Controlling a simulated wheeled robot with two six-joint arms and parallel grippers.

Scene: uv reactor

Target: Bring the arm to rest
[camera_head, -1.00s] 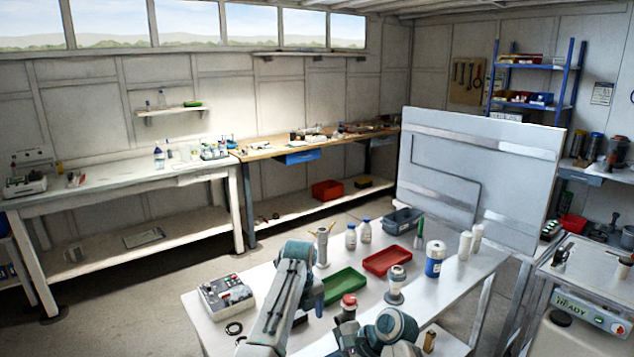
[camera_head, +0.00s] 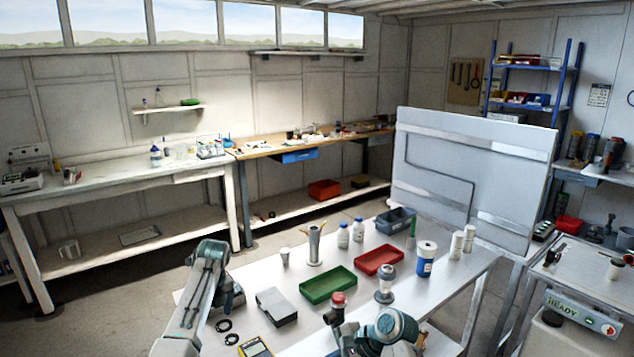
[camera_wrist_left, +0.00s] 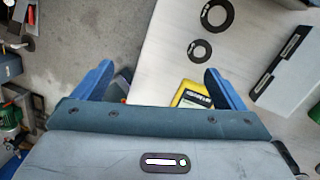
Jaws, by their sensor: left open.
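My left arm (camera_head: 205,290) reaches in at the left of the head view, over the left end of the white table (camera_head: 340,328). Its gripper fingers cannot be made out there. In the left wrist view my left gripper (camera_wrist_left: 160,82) is open, its two blue fingers wide apart with nothing held between them. It is above the table's edge, close to a yellow meter (camera_wrist_left: 190,95) that is partly covered by a finger. Part of my other arm (camera_head: 390,330) shows at the bottom of the head view; its gripper is not visible.
Black rings (camera_head: 224,325), a grey box (camera_head: 276,306), a green tray (camera_head: 328,285) and a red tray (camera_head: 379,260) lie on the table. A dark red-topped part (camera_head: 337,308) and a blue-banded container (camera_head: 426,260) stand there. Floor (camera_head: 120,305) is open to the left.

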